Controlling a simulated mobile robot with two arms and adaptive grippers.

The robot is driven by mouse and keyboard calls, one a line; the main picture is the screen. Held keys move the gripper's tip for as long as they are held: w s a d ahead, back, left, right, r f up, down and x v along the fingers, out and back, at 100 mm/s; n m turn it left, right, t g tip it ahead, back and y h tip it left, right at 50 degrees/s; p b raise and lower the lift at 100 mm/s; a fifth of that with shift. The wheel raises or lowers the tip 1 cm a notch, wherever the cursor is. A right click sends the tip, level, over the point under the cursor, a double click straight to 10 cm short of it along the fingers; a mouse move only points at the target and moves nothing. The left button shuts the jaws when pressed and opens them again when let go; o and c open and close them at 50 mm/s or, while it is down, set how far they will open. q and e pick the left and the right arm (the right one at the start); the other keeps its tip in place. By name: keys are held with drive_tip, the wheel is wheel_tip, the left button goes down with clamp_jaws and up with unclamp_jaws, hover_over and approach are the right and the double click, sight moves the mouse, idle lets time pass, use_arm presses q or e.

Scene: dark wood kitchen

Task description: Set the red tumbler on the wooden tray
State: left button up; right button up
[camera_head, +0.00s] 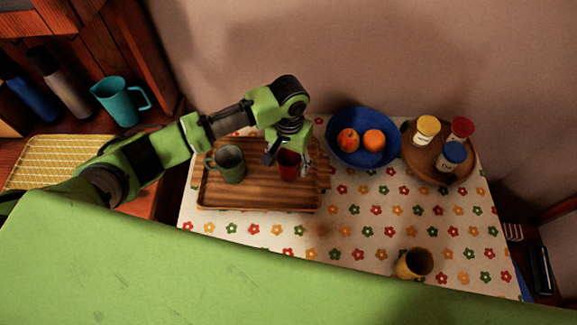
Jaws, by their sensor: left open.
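The red tumbler (288,168) stands on the right part of the wooden tray (262,190), partly hidden by my left gripper. My left gripper (287,161) is open, with its fingers pointing down around or just beside the tumbler's rim; I cannot tell whether they touch it. A grey-green mug (230,165) stands on the tray to the left of the tumbler. My right gripper is not in view.
A blue bowl (343,122) with fruit stands right of the tray. A round wooden board (442,171) holds several jars. A yellow-brown cup (414,263) is near the front edge. The cloth's middle is clear. A teal pitcher (121,101) stands at left.

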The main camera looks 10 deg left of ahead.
use_arm(q)
wheel_tip(320, 180, up, 9)
idle(0.3)
idle(0.5)
